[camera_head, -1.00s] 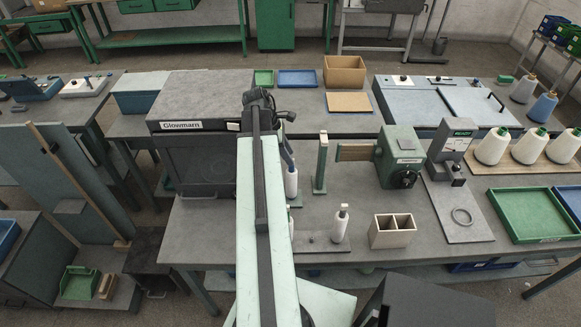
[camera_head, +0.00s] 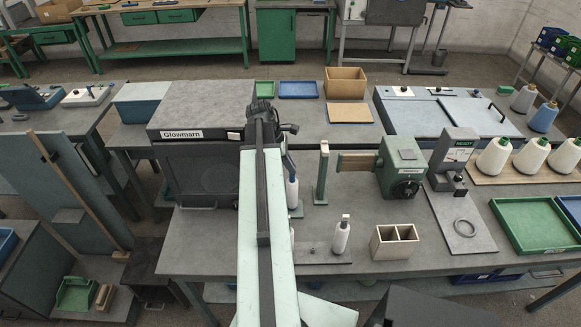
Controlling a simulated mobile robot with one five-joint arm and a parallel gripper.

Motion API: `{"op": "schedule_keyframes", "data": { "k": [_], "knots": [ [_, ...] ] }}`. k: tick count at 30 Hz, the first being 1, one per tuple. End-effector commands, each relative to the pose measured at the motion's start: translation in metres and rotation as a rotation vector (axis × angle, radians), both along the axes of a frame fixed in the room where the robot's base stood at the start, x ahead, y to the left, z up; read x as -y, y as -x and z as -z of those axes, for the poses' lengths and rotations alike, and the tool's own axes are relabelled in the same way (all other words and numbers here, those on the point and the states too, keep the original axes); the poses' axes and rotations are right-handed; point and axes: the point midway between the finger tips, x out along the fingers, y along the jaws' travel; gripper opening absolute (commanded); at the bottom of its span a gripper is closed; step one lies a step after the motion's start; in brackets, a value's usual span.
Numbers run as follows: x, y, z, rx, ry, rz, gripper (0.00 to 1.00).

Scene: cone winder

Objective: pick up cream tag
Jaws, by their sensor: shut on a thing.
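My pale arm reaches up the middle of the view and over the main table. My gripper (camera_head: 268,118) is at its dark far end, close to the right side of the grey Glowmarn machine. The arm and wrist cover the fingertips. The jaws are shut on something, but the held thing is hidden. I cannot make out a cream tag for certain. A small pale label (camera_head: 234,135) shows on the machine's front edge, just left of the wrist.
The Glowmarn machine (camera_head: 200,170) stands left of my arm. Right of it are a green post (camera_head: 321,175), a white bottle (camera_head: 341,236), a divided wooden box (camera_head: 394,242) and a green winder (camera_head: 402,168). White cones (camera_head: 494,156) and a green tray (camera_head: 538,226) are farther right.

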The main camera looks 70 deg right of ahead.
Motion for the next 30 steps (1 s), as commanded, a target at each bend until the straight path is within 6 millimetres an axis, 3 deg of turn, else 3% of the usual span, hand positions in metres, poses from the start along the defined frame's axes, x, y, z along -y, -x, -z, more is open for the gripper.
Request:
{"op": "schedule_keyframes", "data": {
  "k": [13, 30],
  "knots": [
    [0.0, -0.001, -0.09, 0.0, 0.0, -0.001, 0.0],
    [0.0, -0.001, -0.112, 0.0, 0.0, -0.002, 0.0]
  ]
}}
